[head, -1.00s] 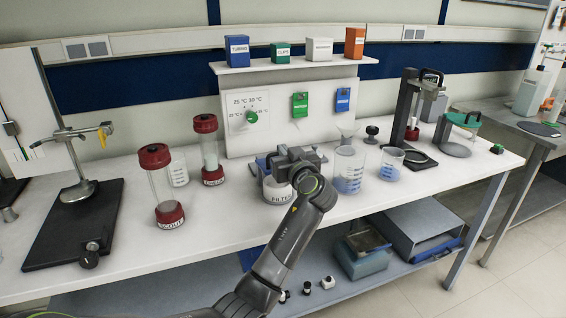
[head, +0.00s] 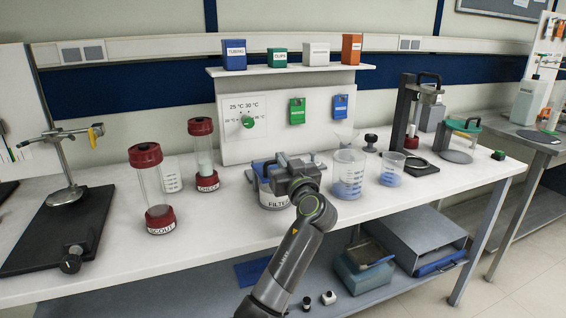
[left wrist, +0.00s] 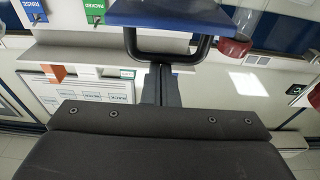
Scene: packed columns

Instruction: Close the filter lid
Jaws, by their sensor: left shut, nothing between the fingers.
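The filter (head: 274,201) is a white round container with a FILTER label, standing on the bench. Its blue lid (head: 258,167) shows just behind and left of my left gripper (head: 284,168), which covers most of it. In the left wrist view the blue lid (left wrist: 170,14) has a black loop handle (left wrist: 198,50). My left gripper (left wrist: 162,75) is shut and empty, its fingertips close to the handle bar; I cannot tell whether they touch it. How far the lid is open is hidden by the gripper. My right gripper is not in view.
A beaker (head: 347,175) with blue contents stands close right of the gripper. Two red-capped columns (head: 152,190) (head: 204,155) stand to the left. A panel (head: 245,132) with a dial rises behind. The bench front left of the filter is clear.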

